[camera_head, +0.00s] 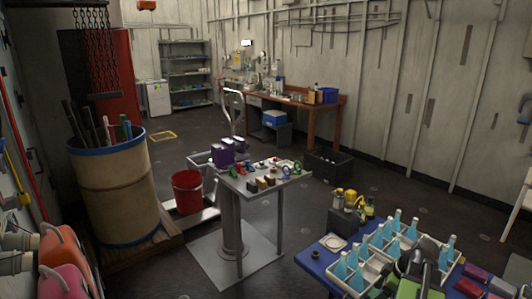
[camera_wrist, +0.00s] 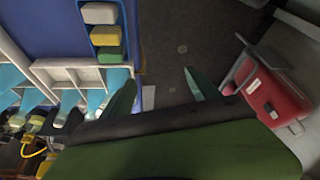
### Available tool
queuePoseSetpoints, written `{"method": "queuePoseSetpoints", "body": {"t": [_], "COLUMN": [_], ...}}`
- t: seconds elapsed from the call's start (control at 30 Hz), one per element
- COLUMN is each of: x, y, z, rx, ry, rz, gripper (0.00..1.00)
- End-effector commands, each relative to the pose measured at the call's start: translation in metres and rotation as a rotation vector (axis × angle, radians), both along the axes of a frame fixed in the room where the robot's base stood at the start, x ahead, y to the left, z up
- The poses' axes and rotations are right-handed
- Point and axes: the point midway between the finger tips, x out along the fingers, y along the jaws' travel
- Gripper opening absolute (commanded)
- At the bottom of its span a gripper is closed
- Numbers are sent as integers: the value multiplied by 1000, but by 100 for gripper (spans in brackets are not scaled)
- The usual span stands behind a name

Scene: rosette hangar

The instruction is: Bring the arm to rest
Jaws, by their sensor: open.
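My gripper (camera_wrist: 158,92) shows in the wrist view with its two greenish fingers apart and nothing between them. Dark floor lies behind the gap. In the head view part of my dark arm (camera_head: 421,266) reaches over the blue table (camera_head: 314,266) at the lower right. It hides some of the table top. The white divided crate (camera_wrist: 80,68) with light blue bottles is to the left of my fingers in the wrist view. I cannot make out the fingertips clearly in the head view.
A blue tray (camera_wrist: 125,42) holds white, yellow and green blocks. A red case (camera_wrist: 276,98) is right of my gripper. A small pedestal table (camera_head: 290,180), a red bucket (camera_head: 187,191) and a barrel (camera_head: 112,190) stand farther off. Open floor lies between.

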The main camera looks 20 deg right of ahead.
Motion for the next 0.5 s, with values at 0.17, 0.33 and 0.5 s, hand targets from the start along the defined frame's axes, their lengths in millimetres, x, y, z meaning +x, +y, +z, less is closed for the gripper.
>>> {"method": "queuePoseSetpoints", "body": {"t": [0.17, 0.33, 0.5], "x": [67, 123, 141], "y": [87, 214, 322], "z": [-2, -7, -12], "rx": [-15, -36, -65], "ry": [18, 84, 173], "rz": [201, 370, 385], "gripper": [70, 70, 70]}}
